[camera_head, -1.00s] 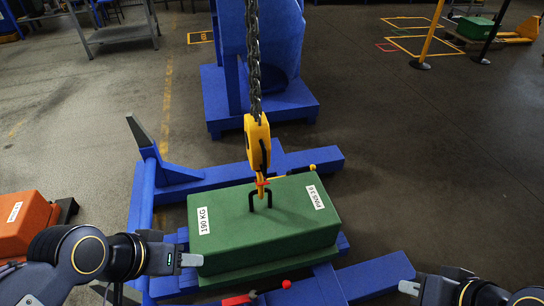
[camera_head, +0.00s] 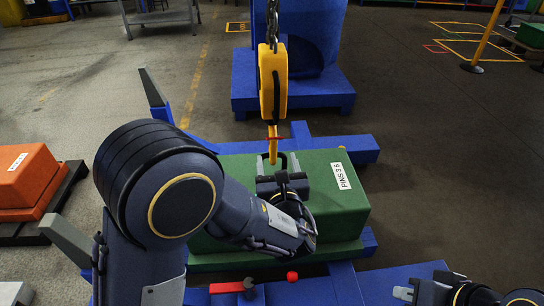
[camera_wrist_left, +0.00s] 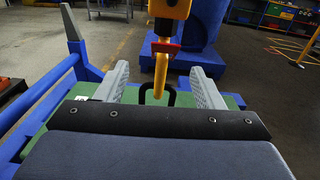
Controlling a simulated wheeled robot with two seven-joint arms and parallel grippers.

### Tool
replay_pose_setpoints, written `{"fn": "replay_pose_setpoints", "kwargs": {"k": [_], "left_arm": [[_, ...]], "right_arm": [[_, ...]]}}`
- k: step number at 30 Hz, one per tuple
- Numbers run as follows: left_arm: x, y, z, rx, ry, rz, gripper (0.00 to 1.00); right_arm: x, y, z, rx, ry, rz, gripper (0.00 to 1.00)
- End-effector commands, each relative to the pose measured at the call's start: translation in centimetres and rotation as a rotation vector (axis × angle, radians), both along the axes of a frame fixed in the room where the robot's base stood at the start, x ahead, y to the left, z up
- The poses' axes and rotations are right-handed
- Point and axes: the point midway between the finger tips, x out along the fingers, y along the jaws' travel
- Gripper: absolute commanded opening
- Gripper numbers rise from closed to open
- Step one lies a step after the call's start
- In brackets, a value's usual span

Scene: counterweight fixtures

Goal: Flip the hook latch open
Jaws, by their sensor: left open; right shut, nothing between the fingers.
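The yellow hook block (camera_head: 272,85) hangs from a chain, its hook down at the black handle (camera_head: 293,161) of the green counterweight (camera_head: 325,205). A red latch (camera_head: 273,138) sits at the hook's throat; it also shows in the left wrist view (camera_wrist_left: 165,47). My left gripper (camera_head: 281,178) is over the counterweight, just in front of the hook. In the left wrist view its open fingers (camera_wrist_left: 160,88) stand either side of the yellow hook (camera_wrist_left: 161,70), apart from it. My right gripper (camera_head: 405,292) is shut and empty at the lower right.
The counterweight rests on a blue frame (camera_head: 355,147). A red lever with a knob (camera_head: 291,277) lies at its front. An orange weight (camera_head: 25,178) stands on the left. A blue stand (camera_head: 330,95) is behind the hook.

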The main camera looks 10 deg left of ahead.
Motion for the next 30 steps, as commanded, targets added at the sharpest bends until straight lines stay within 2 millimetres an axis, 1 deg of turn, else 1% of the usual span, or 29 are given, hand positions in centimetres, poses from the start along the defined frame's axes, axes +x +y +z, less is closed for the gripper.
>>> {"fn": "replay_pose_setpoints", "kwargs": {"k": [1, 3, 5, 12, 16, 21, 27, 28, 30], "left_arm": [[0.2, -0.6, -0.3, 0.017, -0.008, -0.018, 0.62], [0.8, -0.7, -0.2, 0.023, -0.012, -0.025, 0.62], [1.5, -0.4, -0.2, 0.021, -0.010, -0.023, 0.62], [5.4, 0.4, -0.2, 0.020, -0.009, -0.021, 0.62], [6.9, 0.7, -0.2, 0.019, -0.008, -0.021, 0.62], [7.7, 0.9, -0.1, 0.019, -0.008, -0.022, 0.62], [7.7, 0.8, -0.1, 0.019, -0.008, -0.022, 0.62], [7.7, 0.8, -0.1, 0.019, -0.008, -0.022, 0.60], [7.7, 0.8, -0.1, 0.019, -0.007, -0.022, 0.51]], "right_arm": [[0.0, 0.0, -0.3, 0.000, -0.001, 0.000, 0.00], [0.0, 0.0, -0.3, 0.000, -0.001, 0.000, 0.00], [0.0, 0.0, -0.3, 0.000, -0.001, 0.000, 0.00], [0.0, 0.0, -0.9, 0.000, -0.001, 0.000, 0.00], [0.0, 0.0, -1.1, 0.000, -0.001, 0.000, 0.00], [0.0, 0.0, -1.1, 0.000, -0.001, 0.000, 0.00], [0.0, 0.0, -1.1, 0.000, 0.000, 0.000, 0.00], [0.0, 0.0, -1.1, 0.000, 0.000, 0.000, 0.00], [0.0, 0.0, -1.1, 0.000, 0.000, 0.000, 0.00]]}}
